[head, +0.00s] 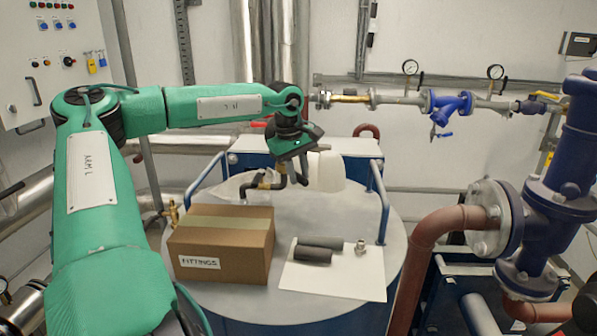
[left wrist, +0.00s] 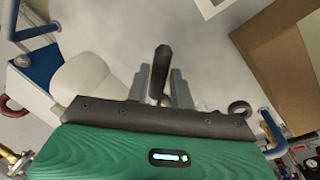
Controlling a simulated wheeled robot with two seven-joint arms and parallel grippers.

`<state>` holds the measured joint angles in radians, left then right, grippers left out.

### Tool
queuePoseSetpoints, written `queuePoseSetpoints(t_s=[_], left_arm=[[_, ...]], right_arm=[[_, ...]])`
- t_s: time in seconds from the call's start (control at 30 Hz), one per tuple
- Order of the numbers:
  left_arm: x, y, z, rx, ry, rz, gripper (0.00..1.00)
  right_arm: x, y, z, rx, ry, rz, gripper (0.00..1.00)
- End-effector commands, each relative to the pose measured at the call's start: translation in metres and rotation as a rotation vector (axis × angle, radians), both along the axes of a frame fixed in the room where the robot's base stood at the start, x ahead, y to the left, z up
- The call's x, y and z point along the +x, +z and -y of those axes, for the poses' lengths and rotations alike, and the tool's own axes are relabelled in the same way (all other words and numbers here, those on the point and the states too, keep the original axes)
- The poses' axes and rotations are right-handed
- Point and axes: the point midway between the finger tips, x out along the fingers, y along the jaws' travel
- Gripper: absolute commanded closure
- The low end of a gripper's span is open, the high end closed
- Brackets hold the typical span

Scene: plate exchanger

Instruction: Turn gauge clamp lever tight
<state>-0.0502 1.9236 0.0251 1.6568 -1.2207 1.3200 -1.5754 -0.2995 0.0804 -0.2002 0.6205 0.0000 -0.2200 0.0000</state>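My left gripper (head: 290,160) hangs from the green left arm over the round tank top, pointing down. Its fingertips are hard to make out in the head view. In the left wrist view a dark handle (left wrist: 161,62), which looks like the clamp lever, stands between the two grey fingers of the left gripper (left wrist: 160,85). The fingers are apart with the handle between them; I cannot tell whether both press on it. In the head view a dark, bent fitting with a brass part (head: 265,182) shows just below the gripper. My right gripper is not in view.
A cardboard fittings box (head: 222,250) stands at the front left of the tank top (head: 235,190). A white sheet (head: 340,283) with dark foam tubes (head: 312,254) and a small metal fitting (head: 361,247) lies right of it. A white container (head: 327,172) stands behind. Blue handrails (head: 380,200) flank the top.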

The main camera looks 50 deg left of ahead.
Motion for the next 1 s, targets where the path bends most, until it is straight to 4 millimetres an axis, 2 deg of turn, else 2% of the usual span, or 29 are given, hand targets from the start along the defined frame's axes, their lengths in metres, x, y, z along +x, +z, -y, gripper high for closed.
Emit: queuePoseSetpoints(t_s=[0.03, 0.07, 0.1, 0.47, 0.57, 1.0], left_arm=[[0.0, -0.001, 0.0, 0.0, 0.0, -0.001, 0.66], [0.0, 0.0, 0.0, 0.0, 0.0, 0.0, 0.6], [0.0, 0.0, 0.0, 0.0, 0.0, 0.0, 0.59], [-0.001, 0.007, 0.0, 0.001, 0.001, 0.002, 0.59], [-0.003, 0.021, -0.001, 0.002, 0.003, 0.005, 0.59], [-0.022, 0.113, -0.003, 0.001, 0.002, 0.002, 0.59]], right_arm=[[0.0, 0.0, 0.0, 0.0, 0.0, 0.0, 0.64], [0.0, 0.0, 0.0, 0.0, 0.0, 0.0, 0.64], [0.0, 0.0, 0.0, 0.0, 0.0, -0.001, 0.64], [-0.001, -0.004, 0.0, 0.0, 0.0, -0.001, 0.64], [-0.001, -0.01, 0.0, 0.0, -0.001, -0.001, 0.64], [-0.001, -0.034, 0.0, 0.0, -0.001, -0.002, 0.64]])
